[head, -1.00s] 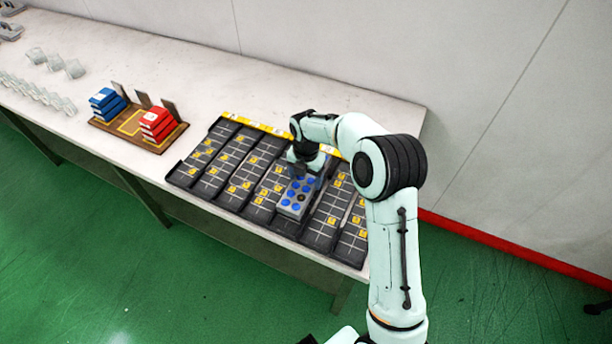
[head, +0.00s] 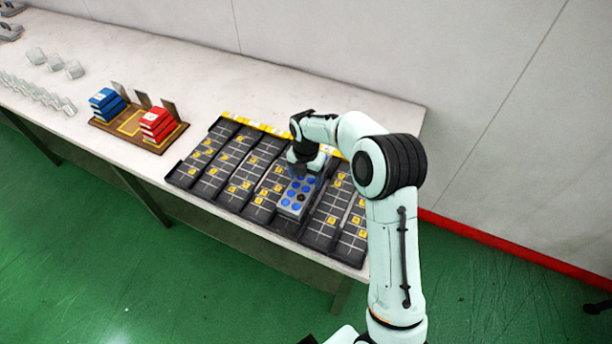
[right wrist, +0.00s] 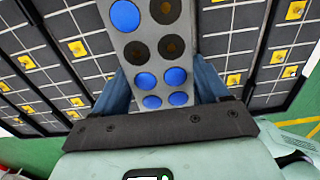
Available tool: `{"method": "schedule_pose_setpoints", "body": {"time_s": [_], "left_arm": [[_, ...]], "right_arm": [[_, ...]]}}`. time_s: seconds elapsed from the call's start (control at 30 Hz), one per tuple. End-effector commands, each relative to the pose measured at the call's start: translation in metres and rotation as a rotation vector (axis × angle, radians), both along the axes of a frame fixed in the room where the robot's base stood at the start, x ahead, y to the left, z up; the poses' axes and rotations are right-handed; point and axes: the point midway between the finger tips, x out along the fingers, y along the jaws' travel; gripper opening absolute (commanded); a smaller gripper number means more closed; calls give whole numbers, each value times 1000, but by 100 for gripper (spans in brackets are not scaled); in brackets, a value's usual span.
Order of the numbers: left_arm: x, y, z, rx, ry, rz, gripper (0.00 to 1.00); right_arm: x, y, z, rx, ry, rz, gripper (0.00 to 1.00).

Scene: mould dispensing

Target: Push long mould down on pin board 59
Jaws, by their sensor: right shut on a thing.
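The long mould (head: 291,210) is a grey block with two rows of round cavities, mostly blue and some dark. It lies lengthwise over one of the black pin boards (head: 262,202) right of the middle of the row. I cannot read a board number or tell whether the mould is fully seated. My right gripper (head: 304,170) is at the mould's far end, pointing down. In the right wrist view its blue fingers (right wrist: 165,88) stand on both sides of the mould (right wrist: 152,50), shut on it. My left gripper is not in view.
More black boards with yellow squares (head: 196,157) lie close on both sides of the mould. A wooden tray (head: 129,123) with blue and red stacks stands to the left. Clear blocks (head: 75,69) stand farther left. The white table (head: 215,80) is clear behind, up to the wall.

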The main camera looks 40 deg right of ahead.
Motion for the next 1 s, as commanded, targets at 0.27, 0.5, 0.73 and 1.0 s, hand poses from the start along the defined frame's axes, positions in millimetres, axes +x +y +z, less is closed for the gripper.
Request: {"method": "schedule_pose_setpoints", "body": {"time_s": [0.27, 0.5, 0.73, 1.0], "left_arm": [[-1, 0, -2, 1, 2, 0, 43], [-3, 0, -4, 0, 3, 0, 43], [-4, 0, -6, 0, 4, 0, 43], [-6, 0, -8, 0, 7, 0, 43]], "right_arm": [[1, 0, -4, -1, -3, 0, 19], [1, 0, -8, -1, -3, 0, 19], [1, 0, -13, 0, -2, 0, 19], [1, 0, -18, 0, -2, 0, 19]]}}
